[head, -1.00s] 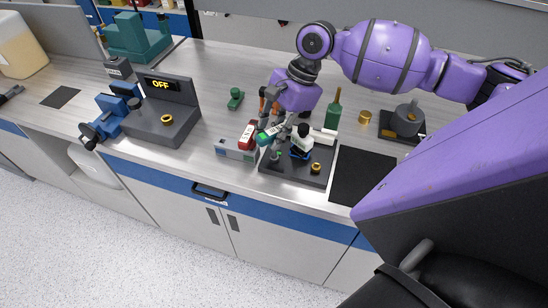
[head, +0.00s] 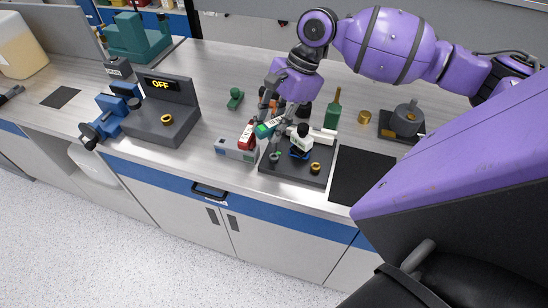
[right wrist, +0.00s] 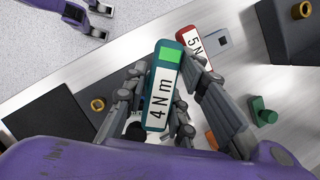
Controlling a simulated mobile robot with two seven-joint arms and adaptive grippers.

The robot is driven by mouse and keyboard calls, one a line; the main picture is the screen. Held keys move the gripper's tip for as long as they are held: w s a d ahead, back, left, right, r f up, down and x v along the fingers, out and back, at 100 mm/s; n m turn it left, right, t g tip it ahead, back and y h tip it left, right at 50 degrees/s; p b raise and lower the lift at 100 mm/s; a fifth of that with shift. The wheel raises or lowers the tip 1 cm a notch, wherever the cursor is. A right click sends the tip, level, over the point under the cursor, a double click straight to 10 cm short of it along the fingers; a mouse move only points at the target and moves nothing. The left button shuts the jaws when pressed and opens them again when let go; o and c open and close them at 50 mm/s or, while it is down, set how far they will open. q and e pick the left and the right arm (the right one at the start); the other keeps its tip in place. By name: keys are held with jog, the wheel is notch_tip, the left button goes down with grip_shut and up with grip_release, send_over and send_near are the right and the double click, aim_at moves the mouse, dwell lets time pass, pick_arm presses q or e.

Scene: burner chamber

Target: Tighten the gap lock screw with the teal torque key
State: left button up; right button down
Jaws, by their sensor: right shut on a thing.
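The teal torque key (right wrist: 160,95) has a white label reading 4 N m and a bright green window. It shows in the right wrist view between the fingers of my right gripper (right wrist: 152,100), which is shut on it. In the head view the teal key (head: 263,130) is tilted above the left part of a dark base plate (head: 312,175), with my right gripper (head: 276,125) around it. The gap lock screw cannot be made out, and contact at the key's lower end is unclear.
A red key (head: 247,135) marked 5 N stands at a grey rack (head: 236,150) left of the plate. A white-and-black device (head: 301,141) and a brass ring (head: 315,167) are on the plate.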

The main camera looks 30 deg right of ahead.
jog(key=shift+r, duration=0.15)
jog(key=shift+r, duration=1.9)
jog(key=n+g, duration=0.1)
jog(key=n, duration=0.2)
jog(key=shift+w+n, duration=0.1)
jog(key=shift+n, duration=0.3)
jog(key=shift+n+g, duration=0.6)
jog(key=shift+n, duration=0.4)
